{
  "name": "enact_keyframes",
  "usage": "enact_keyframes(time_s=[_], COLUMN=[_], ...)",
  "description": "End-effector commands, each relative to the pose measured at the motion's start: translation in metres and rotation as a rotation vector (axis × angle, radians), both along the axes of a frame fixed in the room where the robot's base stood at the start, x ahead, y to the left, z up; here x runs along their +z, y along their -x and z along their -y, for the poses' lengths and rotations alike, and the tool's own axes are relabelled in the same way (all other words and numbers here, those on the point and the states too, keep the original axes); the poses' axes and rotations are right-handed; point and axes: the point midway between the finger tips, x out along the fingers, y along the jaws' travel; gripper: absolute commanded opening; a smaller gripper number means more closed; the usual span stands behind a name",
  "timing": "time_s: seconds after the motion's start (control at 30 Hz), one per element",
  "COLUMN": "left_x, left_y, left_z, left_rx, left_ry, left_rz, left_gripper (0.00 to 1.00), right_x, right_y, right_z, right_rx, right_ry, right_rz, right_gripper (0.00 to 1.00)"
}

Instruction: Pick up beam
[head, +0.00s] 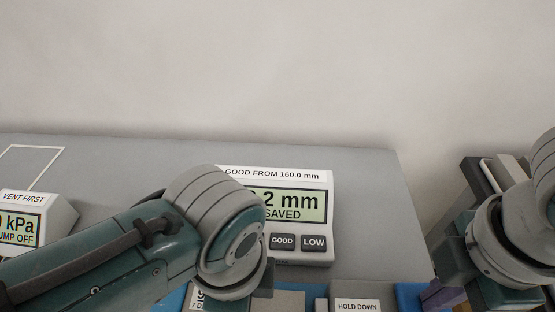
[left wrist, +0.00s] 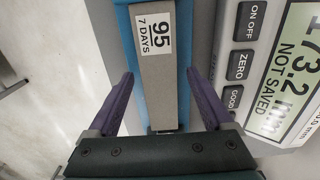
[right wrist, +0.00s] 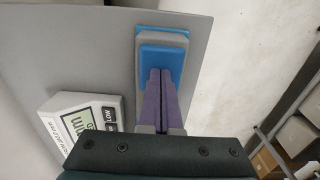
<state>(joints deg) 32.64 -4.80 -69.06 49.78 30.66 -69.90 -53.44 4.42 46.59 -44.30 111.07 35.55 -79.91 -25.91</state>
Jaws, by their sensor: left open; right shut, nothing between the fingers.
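The beam (left wrist: 163,80) is a grey concrete bar with a white label reading 95, 7 DAYS, seen in the left wrist view over a blue surface.
A readout box (head: 318,235) showing mm stands just behind the beam. A kPa box (head: 35,220) stands at the left. A HOLD DOWN label (head: 357,306) shows at the front. The grey bench top (head: 375,190) is bare at the back right, and its right edge lies near my right arm.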

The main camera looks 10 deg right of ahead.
Motion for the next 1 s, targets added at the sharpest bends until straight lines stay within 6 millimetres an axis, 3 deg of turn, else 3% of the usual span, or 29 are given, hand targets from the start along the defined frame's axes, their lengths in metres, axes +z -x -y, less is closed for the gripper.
enact_keyframes(time_s=[0.33, 1.0], left_x=[-0.0045, -0.0043], left_y=[-0.0001, -0.0002], left_z=[-0.0003, -0.0004], left_rx=[-0.001, 0.000], left_ry=[0.000, 0.000], left_rz=[0.001, 0.001], left_gripper=[0.84, 0.09], right_x=[-0.0010, -0.0011], right_y=[0.0009, 0.0010], right_z=[0.0015, 0.0015], right_rx=[-0.001, -0.001], right_ry=[0.004, 0.005], right_rz=[-0.002, -0.004], right_gripper=[0.00, 0.00])
